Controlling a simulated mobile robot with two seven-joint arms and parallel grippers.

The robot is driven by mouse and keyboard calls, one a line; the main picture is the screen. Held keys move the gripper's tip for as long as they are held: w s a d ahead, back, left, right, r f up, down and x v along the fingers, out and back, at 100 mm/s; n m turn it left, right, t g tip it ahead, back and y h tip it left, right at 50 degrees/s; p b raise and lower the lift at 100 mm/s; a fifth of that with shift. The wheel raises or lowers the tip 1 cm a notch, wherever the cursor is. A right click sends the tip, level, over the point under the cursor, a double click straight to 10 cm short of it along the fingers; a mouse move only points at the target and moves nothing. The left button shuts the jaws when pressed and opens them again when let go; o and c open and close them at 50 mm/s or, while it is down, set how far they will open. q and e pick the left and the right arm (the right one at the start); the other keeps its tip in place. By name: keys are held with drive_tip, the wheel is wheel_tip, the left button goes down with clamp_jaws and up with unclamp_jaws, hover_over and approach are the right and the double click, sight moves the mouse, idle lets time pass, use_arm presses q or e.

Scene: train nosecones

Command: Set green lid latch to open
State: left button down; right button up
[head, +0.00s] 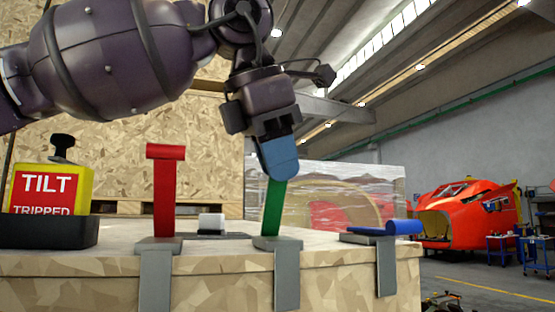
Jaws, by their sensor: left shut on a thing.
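The green lid latch (272,212) stands up from its grey metal bracket (284,266) at the front edge of the wooden crate. It leans slightly to the right at its top. My left gripper (279,162), with blue fingertips, comes down from above and is shut on the latch's upper end. The fingertips hide the top of the latch. My right gripper is not in view.
A red latch (164,195) stands upright to the left, and a blue latch (395,228) lies flat to the right. A yellow and red tilt indicator (52,190) sits at the crate's (210,280) left end. A red nosecone (468,213) stands far right.

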use_arm(q)
drive_tip(key=shift+s+d+f+t, duration=0.1)
drive_tip(key=shift+s+f+t, duration=0.1)
drive_tip(key=shift+t, duration=0.1)
drive_tip(key=c, duration=1.1)
unclamp_jaws()
drive_tip(key=shift+o, duration=0.2)
drive_tip(key=v, duration=1.1)
